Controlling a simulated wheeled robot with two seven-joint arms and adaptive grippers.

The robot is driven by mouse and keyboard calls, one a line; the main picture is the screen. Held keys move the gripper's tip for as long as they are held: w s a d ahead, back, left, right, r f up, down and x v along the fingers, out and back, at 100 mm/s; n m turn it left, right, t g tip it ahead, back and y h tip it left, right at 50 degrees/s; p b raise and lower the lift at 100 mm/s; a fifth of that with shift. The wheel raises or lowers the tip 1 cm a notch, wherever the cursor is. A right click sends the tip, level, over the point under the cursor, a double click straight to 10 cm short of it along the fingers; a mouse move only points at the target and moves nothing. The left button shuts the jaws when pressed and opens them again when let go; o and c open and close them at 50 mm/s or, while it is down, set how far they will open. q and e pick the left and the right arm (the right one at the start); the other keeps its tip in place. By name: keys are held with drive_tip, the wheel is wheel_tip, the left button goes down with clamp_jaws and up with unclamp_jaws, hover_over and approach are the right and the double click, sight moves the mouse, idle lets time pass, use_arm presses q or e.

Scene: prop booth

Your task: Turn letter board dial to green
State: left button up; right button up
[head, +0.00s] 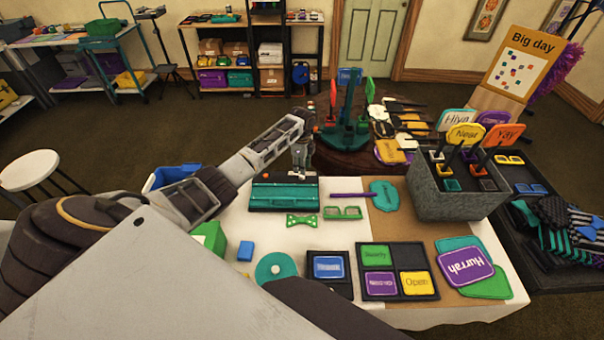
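The letter board appears to be the teal ribbed board in a dark frame (284,198), lying near the far edge of the white table. Small light and orange marks show along its back strip, but I cannot make out the dial or its setting. My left arm reaches in from the left. My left gripper (302,160) points down at the board's back right part and covers some of it. Its fingers are too small to tell whether they are open, shut or touching the dial. My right gripper is not in view.
Green glasses (343,213), a green bow tie (302,220) and a teal paddle (384,195) lie close to the board. A grey bin of signs (440,198) stands right. Framed word cards (398,271) lie in front. A dark round stand (347,145) is behind.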

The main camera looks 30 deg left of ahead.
sight(302, 176)
use_arm(q)
drive_tip(key=shift+f, duration=2.5)
clamp_jaws()
